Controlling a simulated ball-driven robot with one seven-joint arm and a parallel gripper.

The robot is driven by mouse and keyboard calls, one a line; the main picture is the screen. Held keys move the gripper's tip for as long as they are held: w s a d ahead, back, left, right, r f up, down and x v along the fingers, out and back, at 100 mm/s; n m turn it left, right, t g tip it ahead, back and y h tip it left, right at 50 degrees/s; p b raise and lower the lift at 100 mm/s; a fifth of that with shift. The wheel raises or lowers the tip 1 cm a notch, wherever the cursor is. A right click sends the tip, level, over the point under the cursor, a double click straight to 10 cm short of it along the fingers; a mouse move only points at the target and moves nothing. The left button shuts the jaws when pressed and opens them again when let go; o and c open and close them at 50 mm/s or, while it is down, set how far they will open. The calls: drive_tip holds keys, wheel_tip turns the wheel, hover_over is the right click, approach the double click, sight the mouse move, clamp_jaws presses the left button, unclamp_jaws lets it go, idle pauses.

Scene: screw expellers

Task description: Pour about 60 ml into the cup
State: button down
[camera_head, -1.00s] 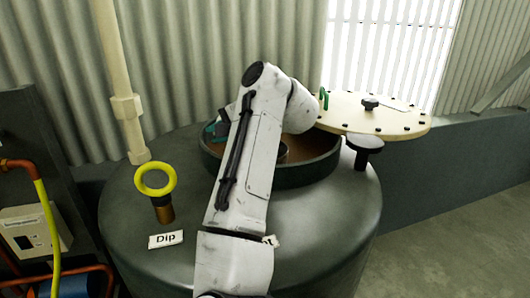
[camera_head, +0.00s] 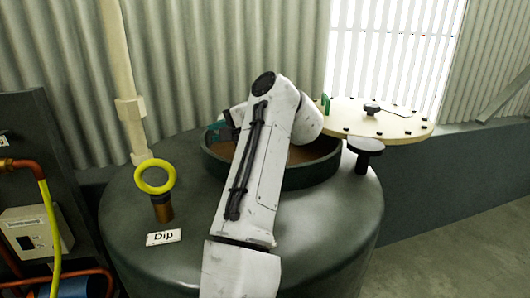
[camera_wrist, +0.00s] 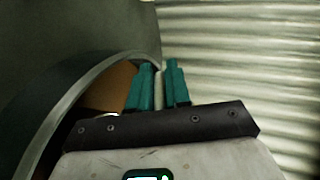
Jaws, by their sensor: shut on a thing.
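My gripper (camera_wrist: 158,90) has teal fingers, shut on a thin pale thing (camera_wrist: 159,88) that shows as a narrow strip between them. I cannot tell what the rest of it looks like. In the head view my gripper (camera_head: 229,124) is mostly behind my arm, at the left rim of the tank's round opening. Brown contents (camera_head: 303,155) show inside the opening, and also in the wrist view (camera_wrist: 113,90), left of the fingers. I cannot make out a cup in either view.
The green tank (camera_head: 325,225) has a raised dark rim (camera_head: 318,176). Its cream lid (camera_head: 385,128) is swung to the right. A yellow ring (camera_head: 155,176) stands on a brown fitting beside a "Dip" label (camera_head: 163,237). A cream pipe (camera_head: 127,90) and corrugated wall (camera_head: 230,50) are close behind.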

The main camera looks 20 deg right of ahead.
drive_tip(key=shift+r+b, duration=0.15)
drive_tip(key=shift+b, duration=0.15)
idle(0.5)
drive_tip(key=shift+s+t+b, duration=0.1)
drive_tip(key=shift+t+b, duration=0.35)
drive_tip(key=shift+t, duration=0.05)
idle(0.5)
